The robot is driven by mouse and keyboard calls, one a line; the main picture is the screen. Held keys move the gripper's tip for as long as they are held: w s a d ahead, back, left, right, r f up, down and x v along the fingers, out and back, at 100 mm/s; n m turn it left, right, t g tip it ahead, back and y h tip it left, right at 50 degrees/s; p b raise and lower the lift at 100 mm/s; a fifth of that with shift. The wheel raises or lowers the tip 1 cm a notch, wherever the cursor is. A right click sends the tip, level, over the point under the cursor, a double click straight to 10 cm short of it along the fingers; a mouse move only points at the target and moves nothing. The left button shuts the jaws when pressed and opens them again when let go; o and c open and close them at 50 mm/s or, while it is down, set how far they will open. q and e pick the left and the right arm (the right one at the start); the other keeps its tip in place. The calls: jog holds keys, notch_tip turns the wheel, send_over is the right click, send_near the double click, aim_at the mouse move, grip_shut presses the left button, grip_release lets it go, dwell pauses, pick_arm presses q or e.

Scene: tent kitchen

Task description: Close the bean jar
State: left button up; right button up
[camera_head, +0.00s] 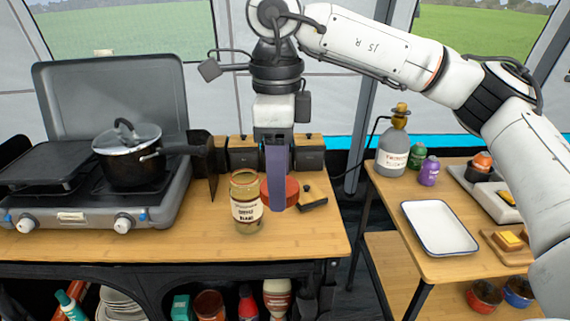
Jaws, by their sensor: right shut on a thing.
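The bean jar (246,212) is a glass jar with a white label, upright on the wooden counter; its top looks open. My right gripper (278,205) points down just right of the jar, apart from it as far as I can tell. It is shut on a red round lid (292,191), which shows partly behind the finger, close above the counter. The finger hides the lid's middle. My left gripper is out of view.
A stove (70,216) with a lidded pot (130,160) stands left of the jar. A small dark object (313,204) lies right of the lid. Bare counter (180,240) lies in front. A side table on the right holds a white tray (438,228) and a gas bottle (393,155).

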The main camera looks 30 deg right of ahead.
jog(key=a+f+n, duration=0.2)
jog(key=f+n, duration=0.4)
jog(key=n, duration=0.6)
jog(key=s+a+f+n, duration=0.1)
jog(key=f+n, duration=0.5)
jog(key=n, duration=0.7)
jog(key=shift+a+f+n, duration=0.3)
jog(key=shift+a, duration=0.35)
